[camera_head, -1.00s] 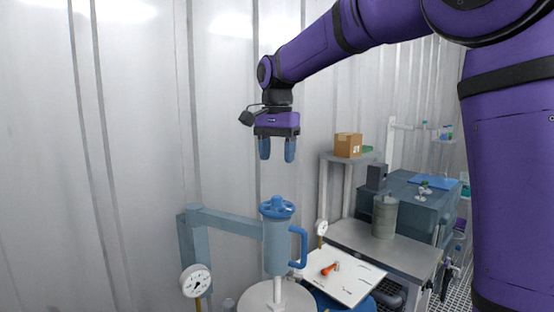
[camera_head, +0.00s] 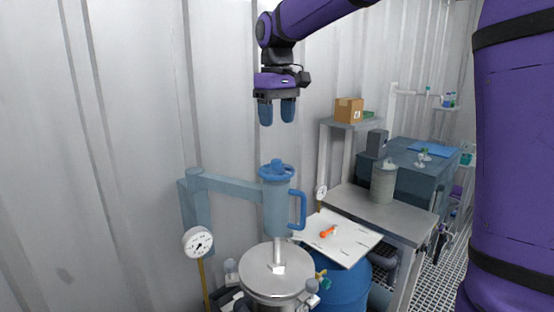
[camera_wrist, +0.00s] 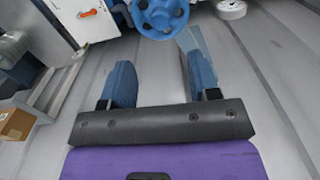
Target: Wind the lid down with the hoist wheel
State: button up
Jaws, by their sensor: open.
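The hoist wheel (camera_head: 277,171) is a blue handwheel on top of a light-blue hoist cylinder with a side handle (camera_head: 300,209). The lid (camera_head: 276,268) is a round metal disc below, joined to the hoist by a pale rod (camera_head: 277,250). I cannot tell whether it touches the vessel under it. My gripper (camera_head: 276,112) is open and empty, pointing down, above the wheel and apart from it. In the wrist view the wheel (camera_wrist: 160,14) shows at the top edge, partly cut off, ahead of the space between my fingers (camera_wrist: 160,85).
A blue hoist arm (camera_head: 235,186) runs left to a post by the wall. A pressure gauge (camera_head: 198,243) stands front left. A white board (camera_head: 340,240) with an orange-red tool lies right, over a blue barrel (camera_head: 345,285). A metal bench (camera_head: 405,223) holds a grey canister (camera_head: 384,182).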

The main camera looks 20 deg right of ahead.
aim_at(277, 160)
notch_tip(277, 160, down, 11)
jog(key=shift+r, duration=0.1)
dwell(0.5)
jog(key=c, duration=0.9)
jog(key=shift+m, duration=1)
jog(key=o, duration=0.9)
notch_tip(277, 160, up, 11)
